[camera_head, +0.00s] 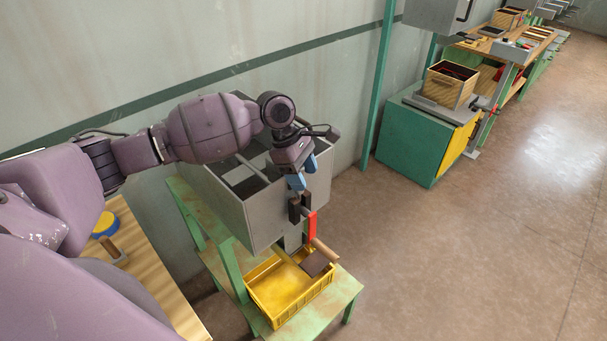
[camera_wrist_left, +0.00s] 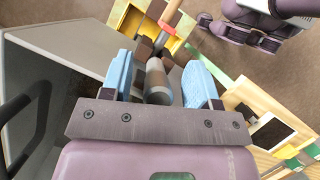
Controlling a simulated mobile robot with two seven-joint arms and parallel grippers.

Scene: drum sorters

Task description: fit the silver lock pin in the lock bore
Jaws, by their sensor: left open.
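My left gripper (camera_head: 303,172) hangs in front of the grey sorter box (camera_head: 258,222), with its two blue fingers apart. In the left wrist view the gripper (camera_wrist_left: 160,68) is open, and a grey metallic cylinder (camera_wrist_left: 157,83), apparently the silver lock pin, shows between the fingers with gaps at its sides. Dark blocks (camera_wrist_left: 145,50) lie just beyond the cylinder. In the head view dark blocks (camera_head: 294,210) and a red part (camera_head: 311,227) sit below the fingertips. I cannot make out the lock bore, or whether the pin is in it. My right gripper is not in view.
A yellow crate (camera_head: 262,296) with a wooden-handled tool (camera_head: 318,262) sits low on the green stand (camera_head: 346,288). A wooden table (camera_head: 165,275) is at the lower left. A green cabinet (camera_head: 405,145) stands farther back; the floor at right is clear.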

